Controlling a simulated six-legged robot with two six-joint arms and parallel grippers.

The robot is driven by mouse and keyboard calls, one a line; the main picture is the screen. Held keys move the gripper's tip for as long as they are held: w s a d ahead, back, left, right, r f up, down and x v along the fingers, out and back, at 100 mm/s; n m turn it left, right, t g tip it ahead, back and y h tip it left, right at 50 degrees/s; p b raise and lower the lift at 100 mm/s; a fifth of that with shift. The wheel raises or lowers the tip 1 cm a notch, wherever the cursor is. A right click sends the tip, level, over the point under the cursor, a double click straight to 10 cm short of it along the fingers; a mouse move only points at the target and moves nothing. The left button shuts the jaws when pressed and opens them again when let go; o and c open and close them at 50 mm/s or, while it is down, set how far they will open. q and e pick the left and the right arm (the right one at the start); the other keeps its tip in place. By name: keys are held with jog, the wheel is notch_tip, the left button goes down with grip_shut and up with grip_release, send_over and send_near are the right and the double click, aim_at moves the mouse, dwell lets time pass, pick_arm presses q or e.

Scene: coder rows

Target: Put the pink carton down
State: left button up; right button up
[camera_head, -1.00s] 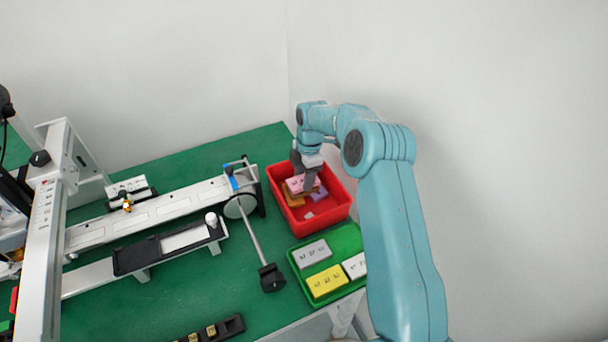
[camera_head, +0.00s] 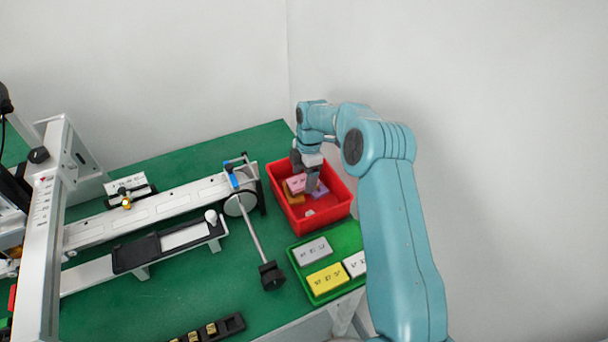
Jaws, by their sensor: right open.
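The pink carton (camera_head: 296,184) lies in the red bin (camera_head: 334,213), near its left side, partly over an orange carton (camera_head: 293,197). A purple carton (camera_head: 320,191) lies to its right. My right gripper (camera_head: 307,181) is inside the bin at the pink carton's right side, fingers pointing down and open. The fingers hide part of the carton, and I cannot tell whether they touch it. My left gripper is not in view.
A green tray (camera_head: 295,264) with a grey carton (camera_head: 311,251), a yellow carton (camera_head: 326,280) and a white carton (camera_head: 355,264) stands in front of the bin. A conveyor (camera_head: 155,214) and a metal rod (camera_head: 255,240) stand left. The wall is close behind.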

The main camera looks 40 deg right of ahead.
notch_tip(320, 180, up, 13)
jog(key=d+b, duration=0.1)
jog(key=shift+s+d+f, duration=0.15)
jog(key=shift+s+d, duration=0.05)
dwell(0.5)
